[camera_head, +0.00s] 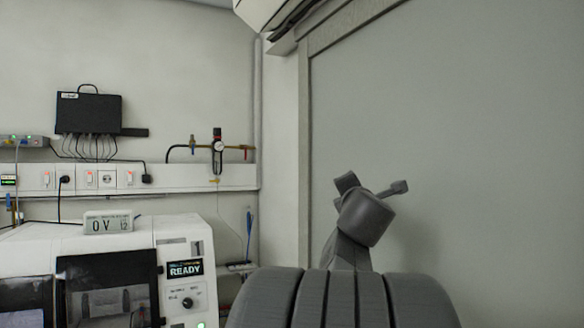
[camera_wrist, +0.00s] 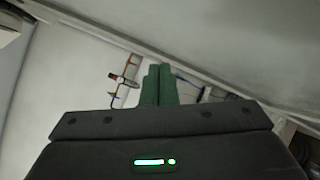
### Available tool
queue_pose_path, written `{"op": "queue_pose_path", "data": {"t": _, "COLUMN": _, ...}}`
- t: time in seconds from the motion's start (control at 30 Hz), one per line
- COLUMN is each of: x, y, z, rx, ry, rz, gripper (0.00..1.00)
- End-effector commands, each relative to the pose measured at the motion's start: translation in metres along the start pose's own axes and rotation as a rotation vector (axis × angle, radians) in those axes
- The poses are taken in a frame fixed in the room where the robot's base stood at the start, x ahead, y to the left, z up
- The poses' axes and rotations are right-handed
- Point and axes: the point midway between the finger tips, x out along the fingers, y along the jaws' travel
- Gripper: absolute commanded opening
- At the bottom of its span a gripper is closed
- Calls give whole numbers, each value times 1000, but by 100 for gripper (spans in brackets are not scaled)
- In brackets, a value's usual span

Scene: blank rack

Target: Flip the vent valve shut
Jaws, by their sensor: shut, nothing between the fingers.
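A thin brass pipe line (camera_head: 180,150) runs along the back wall, with a dark regulator and round gauge (camera_head: 218,146) in its middle. A small blue-handled valve (camera_head: 193,141) sits left of the gauge and a red-handled piece (camera_head: 245,152) sits right of it. I cannot tell for sure which is the vent valve. In the wrist view the same pipe line (camera_wrist: 125,79) shows tilted, left of my gripper. My gripper (camera_wrist: 159,69) has green fingers pressed together, with nothing between them. It appears apart from the pipe fittings, at a distance I cannot judge.
A white machine (camera_head: 190,240) with a READY display (camera_head: 185,268) stands at lower left. Above it are a socket rail (camera_head: 115,180) and a black box with cables (camera_head: 88,112). A large grey panel (camera_head: 450,130) fills the right side.

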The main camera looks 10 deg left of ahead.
Motion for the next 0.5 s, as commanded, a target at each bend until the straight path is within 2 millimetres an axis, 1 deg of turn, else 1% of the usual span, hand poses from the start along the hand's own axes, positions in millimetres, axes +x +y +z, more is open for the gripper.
{"op": "queue_pose_path", "data": {"t": 0.03, "x": 15, "y": 28, "z": 6, "rx": -176, "ry": 6, "rz": 83, "gripper": 0}}
{"op": "queue_pose_path", "data": {"t": 0.07, "x": 22, "y": 46, "z": 8, "rx": -294, "ry": 9, "rz": 134, "gripper": 0}}
{"op": "queue_pose_path", "data": {"t": 0.1, "x": 30, "y": 68, "z": 9, "rx": -453, "ry": 11, "rz": 199, "gripper": 0}}
{"op": "queue_pose_path", "data": {"t": 0.17, "x": 39, "y": 98, "z": 9, "rx": -692, "ry": 7, "rz": 291, "gripper": 0}}
{"op": "queue_pose_path", "data": {"t": 0.2, "x": 44, "y": 114, "z": 7, "rx": -854, "ry": 1, "rz": 348, "gripper": 0}}
{"op": "queue_pose_path", "data": {"t": 0.23, "x": 48, "y": 125, "z": 5, "rx": -976, "ry": -4, "rz": 390, "gripper": 0}}
{"op": "queue_pose_path", "data": {"t": 0.27, "x": 51, "y": 135, "z": 2, "rx": -1097, "ry": -10, "rz": 431, "gripper": 0}}
{"op": "queue_pose_path", "data": {"t": 0.3, "x": 54, "y": 146, "z": -2, "rx": -1258, "ry": -19, "rz": 481, "gripper": 0}}
{"op": "queue_pose_path", "data": {"t": 0.37, "x": 59, "y": 157, "z": -8, "rx": -1494, "ry": -33, "rz": 550, "gripper": 0}}
{"op": "queue_pose_path", "data": {"t": 0.4, "x": 61, "y": 162, "z": -13, "rx": -1642, "ry": -40, "rz": 592, "gripper": 0}}
{"op": "queue_pose_path", "data": {"t": 0.5, "x": 67, "y": 164, "z": -22, "rx": -1973, "ry": -55, "rz": 677, "gripper": 0}}
